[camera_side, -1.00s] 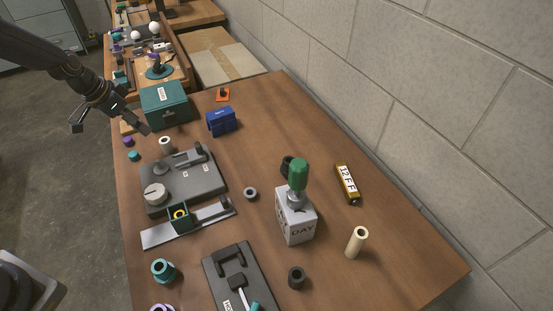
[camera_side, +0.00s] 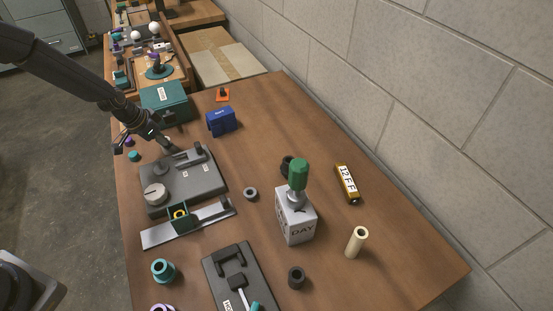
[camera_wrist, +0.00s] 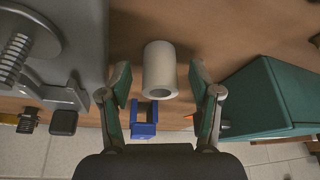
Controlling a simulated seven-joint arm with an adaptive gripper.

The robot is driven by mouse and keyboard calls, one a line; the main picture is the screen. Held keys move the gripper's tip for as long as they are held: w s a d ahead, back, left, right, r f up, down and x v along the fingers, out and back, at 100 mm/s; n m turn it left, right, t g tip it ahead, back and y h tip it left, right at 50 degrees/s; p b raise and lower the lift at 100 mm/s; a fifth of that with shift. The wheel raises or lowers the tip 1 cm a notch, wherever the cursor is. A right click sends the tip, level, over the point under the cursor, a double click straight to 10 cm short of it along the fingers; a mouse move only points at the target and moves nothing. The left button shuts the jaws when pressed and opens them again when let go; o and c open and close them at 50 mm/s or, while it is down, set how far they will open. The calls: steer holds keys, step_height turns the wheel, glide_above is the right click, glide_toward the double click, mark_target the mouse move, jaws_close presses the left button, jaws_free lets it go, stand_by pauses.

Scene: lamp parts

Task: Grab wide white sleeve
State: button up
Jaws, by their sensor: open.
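The wide white sleeve (camera_wrist: 160,70) shows in the wrist view as a short, pale, hollow cylinder near the top middle. My gripper (camera_wrist: 160,84) is open, with one finger on either side of the sleeve and a visible gap at each side. In the side view my gripper (camera_side: 164,143) is at the back left of the table, by the grey fixture. It covers the sleeve there. How deep the sleeve sits between the fingers is unclear.
A grey fixture (camera_side: 185,185) lies close to my gripper, and a teal box (camera_side: 165,103) stands behind it. A blue block (camera_side: 221,121) is to the right. The table's left edge is near.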

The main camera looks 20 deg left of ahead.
steer(key=c, duration=1.1)
steer(key=shift+r, duration=0.15)
